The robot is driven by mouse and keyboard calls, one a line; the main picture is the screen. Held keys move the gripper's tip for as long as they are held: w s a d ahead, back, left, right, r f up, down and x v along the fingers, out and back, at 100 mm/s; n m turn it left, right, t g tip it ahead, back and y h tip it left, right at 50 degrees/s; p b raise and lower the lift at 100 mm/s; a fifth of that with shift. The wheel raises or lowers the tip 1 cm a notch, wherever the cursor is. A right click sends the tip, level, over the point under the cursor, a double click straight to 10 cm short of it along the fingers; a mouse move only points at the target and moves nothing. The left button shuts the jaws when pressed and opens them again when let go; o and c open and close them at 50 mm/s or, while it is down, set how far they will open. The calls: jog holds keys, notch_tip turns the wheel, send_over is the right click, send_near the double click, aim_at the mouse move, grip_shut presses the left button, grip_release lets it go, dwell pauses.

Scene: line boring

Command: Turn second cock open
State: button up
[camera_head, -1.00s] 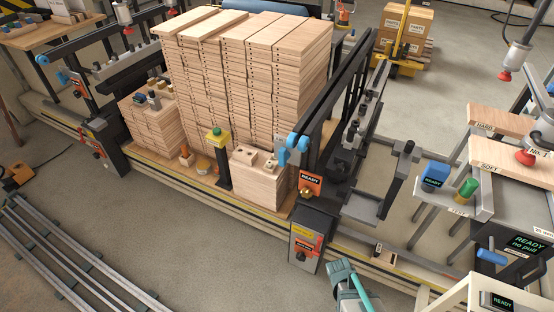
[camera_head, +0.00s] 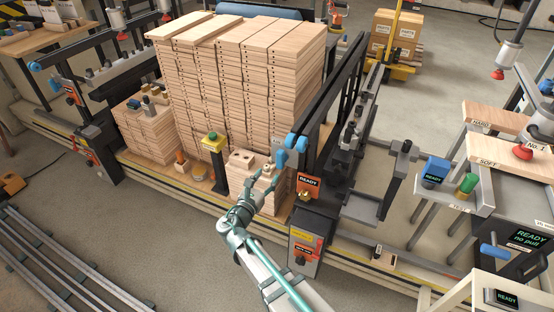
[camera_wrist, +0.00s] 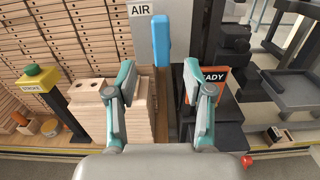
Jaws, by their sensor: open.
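A blue cock handle (camera_wrist: 162,40) stands upright in the wrist view, just right of a white AIR label (camera_wrist: 141,9) on a grey plate. In the head view, blue parts (camera_head: 281,158) show at the near end of the dark frame, above the READY sign. My gripper (camera_wrist: 157,78) is open and empty. Its two teal fingers point toward the handle, one on each side of its line, with the handle beyond the tips. In the head view my gripper (camera_head: 263,180) is in front of the short board stack, close to the blue parts. Which way the cock is set I cannot tell.
An orange READY sign (camera_head: 309,184) and a control box (camera_head: 304,252) stand right of my gripper. A short board stack (camera_wrist: 90,88) and a post with a green button (camera_head: 214,140) are to the left. The floor in front (camera_head: 165,235) is clear.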

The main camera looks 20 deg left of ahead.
aim_at(279, 160)
jog(key=w, duration=0.3)
jog(key=w+p, duration=0.1)
jog(key=w, duration=0.3)
jog(key=w+d, duration=0.1)
jog(key=w, duration=0.2)
jog(key=shift+w, duration=0.4)
jog(key=shift+f, duration=0.1)
grip_shut()
